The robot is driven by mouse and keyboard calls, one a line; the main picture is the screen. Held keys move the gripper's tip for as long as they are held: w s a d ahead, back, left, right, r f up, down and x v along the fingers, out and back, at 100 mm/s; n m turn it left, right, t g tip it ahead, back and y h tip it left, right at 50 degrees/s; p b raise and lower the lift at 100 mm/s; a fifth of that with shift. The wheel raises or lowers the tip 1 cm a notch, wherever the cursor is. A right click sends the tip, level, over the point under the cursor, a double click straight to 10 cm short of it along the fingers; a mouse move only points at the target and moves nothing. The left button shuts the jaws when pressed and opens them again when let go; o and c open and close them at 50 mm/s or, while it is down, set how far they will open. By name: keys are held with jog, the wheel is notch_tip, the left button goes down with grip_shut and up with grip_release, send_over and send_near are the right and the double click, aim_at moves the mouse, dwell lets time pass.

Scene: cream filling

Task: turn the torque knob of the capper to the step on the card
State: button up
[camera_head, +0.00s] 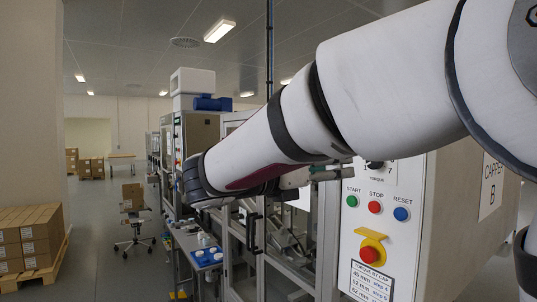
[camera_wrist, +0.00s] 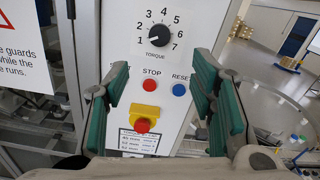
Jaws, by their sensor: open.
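The torque knob (camera_wrist: 158,35) is a round black dial on the capper's white panel, ringed by numbers 1 to 7. Its pointer is too small to read surely. In the head view the knob (camera_head: 375,165) shows just past my fingers, its scale mostly hidden. My gripper (camera_wrist: 158,68) is open and empty, its green-padded fingers apart, with the knob above and beyond the tips. It also shows in the head view (camera_head: 332,173). The card (camera_head: 371,282), low on the panel, lists cap sizes in mm with steps; its lower part is cut off.
Below the knob are a green start button (camera_head: 352,201), a red stop button (camera_wrist: 149,85), a blue reset button (camera_wrist: 179,89) and a red emergency stop on yellow (camera_wrist: 143,119). Framed guard doors (camera_head: 262,240) stand left of the panel. Open floor shows at far right in the wrist view.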

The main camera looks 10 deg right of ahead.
jog(key=p+x, duration=0.2)
jog(key=x, duration=1.1)
jog(key=shift+d+p, duration=0.35)
jog(key=shift+p, duration=0.05)
jog(key=shift+w, duration=0.1)
jog(key=c, duration=1.1)
